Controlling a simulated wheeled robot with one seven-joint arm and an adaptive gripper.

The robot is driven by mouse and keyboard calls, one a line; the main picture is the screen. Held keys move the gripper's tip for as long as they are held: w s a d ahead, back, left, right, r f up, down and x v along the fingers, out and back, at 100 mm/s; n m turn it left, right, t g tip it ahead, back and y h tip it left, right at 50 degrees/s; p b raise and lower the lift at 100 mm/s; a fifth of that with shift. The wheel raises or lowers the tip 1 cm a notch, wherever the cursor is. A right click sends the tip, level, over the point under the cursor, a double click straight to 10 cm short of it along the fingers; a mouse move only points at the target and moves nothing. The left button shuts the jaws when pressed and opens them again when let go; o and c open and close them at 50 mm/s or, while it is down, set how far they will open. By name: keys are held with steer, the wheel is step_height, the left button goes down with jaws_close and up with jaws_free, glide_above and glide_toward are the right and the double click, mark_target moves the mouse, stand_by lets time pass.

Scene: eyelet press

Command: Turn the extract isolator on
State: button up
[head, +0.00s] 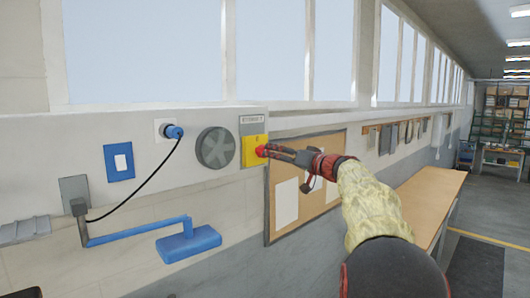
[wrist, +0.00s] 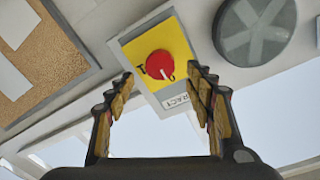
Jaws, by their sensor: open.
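The extract isolator is a yellow plate (head: 249,152) on a grey box on the wall, with a red round knob and a label above it. In the wrist view the red knob (wrist: 160,65) with a white pointer mark sits on the yellow plate (wrist: 177,42), and the partly covered label (wrist: 180,103) shows near my fingers. My gripper (wrist: 159,82) is open, with its two fingers apart on either side of the knob's line. In the head view my gripper (head: 268,151) reaches the isolator from the right and partly hides the knob. Contact with the knob cannot be told.
A round grey fan (head: 215,148) is on the wall left of the isolator. A cork board (head: 335,177) with papers hangs close on the right. A blue switch (head: 120,161), a plug with a black cable (head: 173,131) and a blue bracket (head: 188,243) are further left. A wooden bench (head: 428,205) stands right.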

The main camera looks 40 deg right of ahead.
mark_target(261, 151)
steer(key=w+p, duration=0.2)
steer(key=w, duration=0.5)
steer(key=shift+a, duration=0.1)
steer(key=shift+c, duration=0.7)
steer(key=c, duration=1)
